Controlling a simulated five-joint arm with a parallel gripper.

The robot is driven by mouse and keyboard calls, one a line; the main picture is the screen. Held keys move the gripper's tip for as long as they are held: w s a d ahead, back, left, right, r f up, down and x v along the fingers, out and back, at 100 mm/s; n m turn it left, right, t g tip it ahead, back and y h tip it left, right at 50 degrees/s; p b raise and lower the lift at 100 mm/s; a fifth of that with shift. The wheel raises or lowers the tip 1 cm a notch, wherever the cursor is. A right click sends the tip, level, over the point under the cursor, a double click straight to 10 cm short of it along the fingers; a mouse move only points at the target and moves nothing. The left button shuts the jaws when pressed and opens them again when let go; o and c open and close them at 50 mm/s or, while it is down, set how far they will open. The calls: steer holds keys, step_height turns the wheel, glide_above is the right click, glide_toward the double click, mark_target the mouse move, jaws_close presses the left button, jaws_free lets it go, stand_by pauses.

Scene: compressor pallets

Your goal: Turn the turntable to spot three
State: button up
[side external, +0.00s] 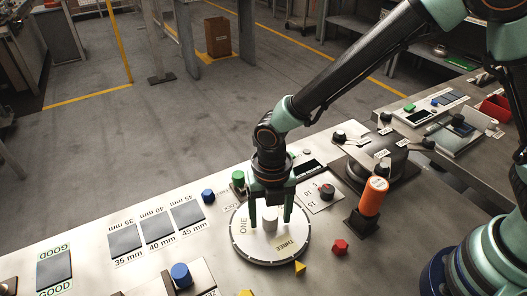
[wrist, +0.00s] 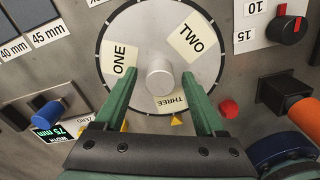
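The turntable (side external: 243,243) is a pale round disc with a dark-marked rim, lying flat on the bench; it also shows in the wrist view (wrist: 120,30). Cards on it read ONE (wrist: 120,58), TWO (wrist: 193,42) and THREE (wrist: 171,102). A pale round knob (wrist: 159,77) stands at its centre. My gripper (side external: 270,222) is over the disc, fingers pointing down on either side of the knob. In the wrist view my gripper (wrist: 159,73) is open, with a gap between each finger and the knob. THREE lies on the near side, close to a yellow triangle (side external: 300,267).
A red block (side external: 340,246) and an orange cylinder on a dark stand (side external: 373,197) are right of the disc. A dial with a red mark (side external: 326,191) sits behind right. A green knob (side external: 238,177) and blue knobs (side external: 181,274) are to the left.

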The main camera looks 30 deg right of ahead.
mark_target(271, 215)
step_height(271, 215, up, 12)
stand_by(0.6)
steer(key=shift+d+r, duration=0.1)
steer(key=s+d+r+m+t, duration=0.1)
steer(key=d+r+m+t, duration=0.1)
steer(key=d+m, duration=0.5)
steer(key=s+d+r+m+t, duration=0.1)
steer(key=d+r+m, duration=0.3)
steer(key=d+m, duration=0.4)
steer(key=s+d+r+m+t, duration=0.2)
steer(key=d+m, duration=0.6)
steer(key=m, duration=0.8)
steer(key=shift+s+d+r+m+t, duration=0.2)
steer(key=shift+r+m+t, duration=0.15)
steer(key=shift+r, duration=0.45)
steer(key=shift+c, duration=0.4)
